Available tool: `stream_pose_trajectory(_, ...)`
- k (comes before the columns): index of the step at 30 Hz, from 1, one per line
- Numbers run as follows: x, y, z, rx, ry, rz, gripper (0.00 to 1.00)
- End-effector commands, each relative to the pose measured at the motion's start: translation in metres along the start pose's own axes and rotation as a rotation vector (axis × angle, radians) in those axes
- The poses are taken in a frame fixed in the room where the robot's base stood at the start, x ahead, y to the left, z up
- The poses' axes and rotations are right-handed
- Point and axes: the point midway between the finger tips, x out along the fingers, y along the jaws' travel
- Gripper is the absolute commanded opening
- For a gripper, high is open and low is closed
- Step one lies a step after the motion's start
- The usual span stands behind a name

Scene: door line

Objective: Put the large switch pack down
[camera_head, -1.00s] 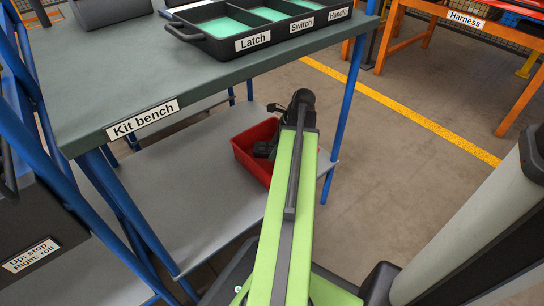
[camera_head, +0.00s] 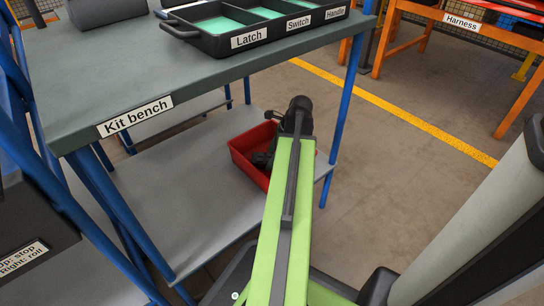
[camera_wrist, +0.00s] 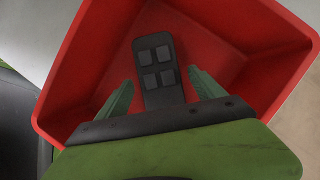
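The large switch pack (camera_wrist: 158,70) is a dark block with several grey square buttons. In the wrist view it lies inside the red bin (camera_wrist: 85,60), between the fingers of my gripper (camera_wrist: 160,84). The two greenish fingers are apart, with a strip of red showing between each finger and the pack, so the gripper looks open around it. The pack's near end is hidden by the gripper body. In the head view my gripper (camera_head: 263,160) is a small dark shape at the red bin (camera_head: 243,143), partly hidden by my arm; the pack cannot be made out there.
The bin stands on the grey lower shelf (camera_head: 190,195) of the kit bench (camera_head: 110,75), near its right blue leg (camera_head: 343,110). The benchtop is above and behind. A black tray (camera_head: 225,42) labelled Latch, Switch and Handle stands on top. Floor right of the bench is clear.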

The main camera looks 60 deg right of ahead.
Motion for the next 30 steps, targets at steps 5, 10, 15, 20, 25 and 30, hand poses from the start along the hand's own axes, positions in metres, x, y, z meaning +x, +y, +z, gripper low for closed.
stream_pose_trajectory(5, 0.0, 0.0, 0.0, 0.0, 0.0, 0.0, 0.78)
stream_pose_trajectory(10, -0.004, 0.0, 0.001, 0.001, 0.0, 0.0, 0.78)
stream_pose_trajectory(15, -0.025, 0.0, 0.007, 0.002, 0.0, -0.001, 0.78)
stream_pose_trajectory(20, -0.061, 0.0, 0.008, 0.004, 0.0, -0.001, 0.78)
stream_pose_trajectory(25, -0.104, -0.001, 0.008, 0.004, 0.0, -0.002, 0.78)
stream_pose_trajectory(30, -0.131, 0.0, 0.006, 0.002, 0.0, -0.001, 0.78)
